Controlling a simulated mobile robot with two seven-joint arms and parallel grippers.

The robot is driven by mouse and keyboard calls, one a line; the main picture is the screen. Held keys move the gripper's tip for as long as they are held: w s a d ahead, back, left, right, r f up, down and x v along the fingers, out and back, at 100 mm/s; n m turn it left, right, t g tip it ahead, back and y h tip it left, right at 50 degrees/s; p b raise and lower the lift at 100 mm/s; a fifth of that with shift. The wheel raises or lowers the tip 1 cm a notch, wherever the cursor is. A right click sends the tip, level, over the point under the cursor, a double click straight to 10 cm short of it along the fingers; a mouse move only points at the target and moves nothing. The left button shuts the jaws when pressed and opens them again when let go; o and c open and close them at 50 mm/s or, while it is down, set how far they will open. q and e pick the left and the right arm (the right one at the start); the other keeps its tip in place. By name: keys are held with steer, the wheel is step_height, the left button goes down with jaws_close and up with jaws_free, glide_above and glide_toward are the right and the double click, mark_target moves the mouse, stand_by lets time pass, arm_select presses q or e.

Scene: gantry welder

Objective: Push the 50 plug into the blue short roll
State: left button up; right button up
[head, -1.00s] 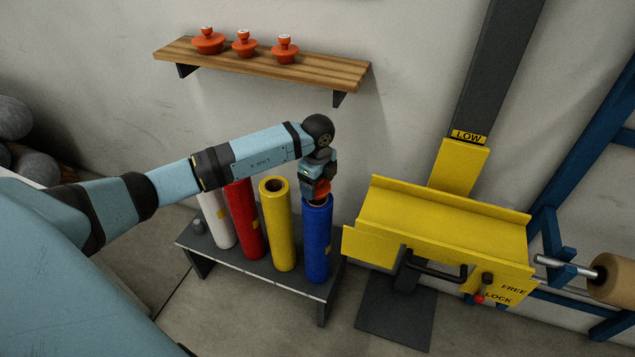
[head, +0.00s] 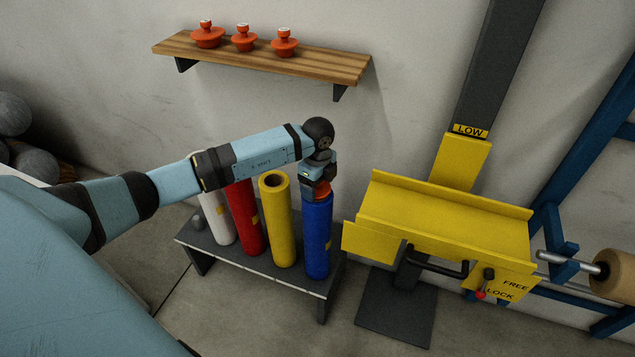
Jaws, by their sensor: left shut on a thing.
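The blue short roll (head: 317,238) stands upright at the right end of a low grey bench. My left gripper (head: 321,184) is directly above its top end, pointing down and shut on an orange-red plug (head: 323,190). The plug is at the mouth of the blue roll. The gripper hides much of it, so I cannot tell how deep it sits or read its number. My right gripper is not in view.
Yellow (head: 278,220), red (head: 245,217) and white (head: 217,215) rolls stand left of the blue one on the bench (head: 255,264). A wooden shelf (head: 330,70) holds three orange plugs. A yellow cradle (head: 440,220) stands close on the right.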

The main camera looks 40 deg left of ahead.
arm_select(q)
steer(key=shift+f+b, duration=0.3)
steer(key=shift+f, duration=0.4)
steer(key=shift+f, duration=0.1)
steer(key=shift+s+d+f, duration=0.1)
steer(key=shift+s+f, duration=0.15)
steer(key=shift+f, duration=0.1)
steer(key=shift+r, duration=0.15)
